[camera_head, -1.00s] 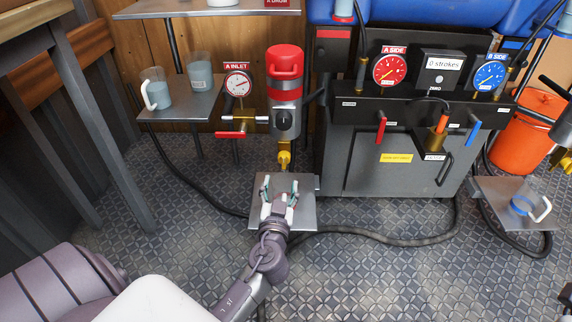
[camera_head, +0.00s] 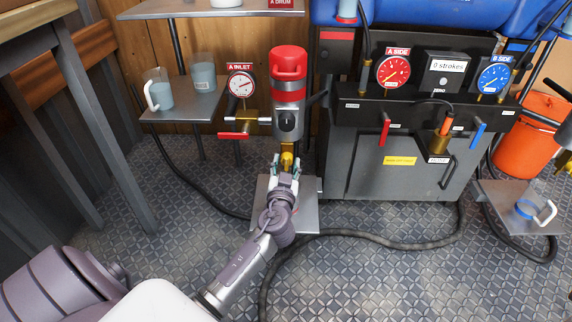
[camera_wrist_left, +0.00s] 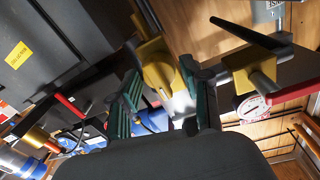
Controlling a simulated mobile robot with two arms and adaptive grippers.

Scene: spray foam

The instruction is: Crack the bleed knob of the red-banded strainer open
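The red-banded strainer (camera_head: 288,90) has a red cap, a grey body with a black round part on its front, and a brass knob (camera_head: 287,161) at its bottom. My left gripper (camera_head: 287,166) is right at this knob, reaching up from below and in front. In the left wrist view, its green-padded fingers (camera_wrist_left: 163,103) stand apart, with the brass knob (camera_wrist_left: 158,72) between and beyond them. Contact with the knob cannot be told. My right gripper is not in view.
A red-handled inlet valve (camera_head: 236,135) and gauge (camera_head: 240,83) are left of the strainer. A metal plate (camera_head: 305,212) lies below my gripper. The dark pump cabinet (camera_head: 350,165) stands close on the right. A shelf with cups (camera_head: 190,107) is on the left; hoses cross the floor.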

